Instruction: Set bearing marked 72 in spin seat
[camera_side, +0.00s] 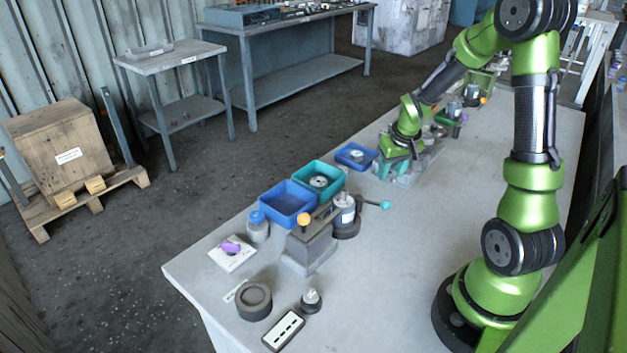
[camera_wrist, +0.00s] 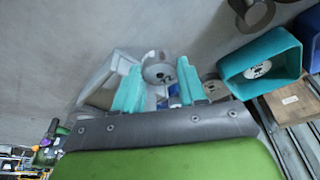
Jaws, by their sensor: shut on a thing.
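My gripper (camera_side: 390,165) reaches down over the grey housing (camera_side: 412,166) at the middle of the bench in the side view. In the wrist view its teal fingers (camera_wrist: 156,72) stand apart, with a round grey bearing (camera_wrist: 157,66) between them. The jaws are shut on it; a dark mark on it is too small to read. The pale grey housing (camera_wrist: 97,90) lies just behind the fingers. The spin seat cannot be made out, and whether the bearing touches the housing cannot be told.
A teal bin (camera_side: 299,184) holds a round part (camera_side: 319,182). The bench's right side is largely clear.

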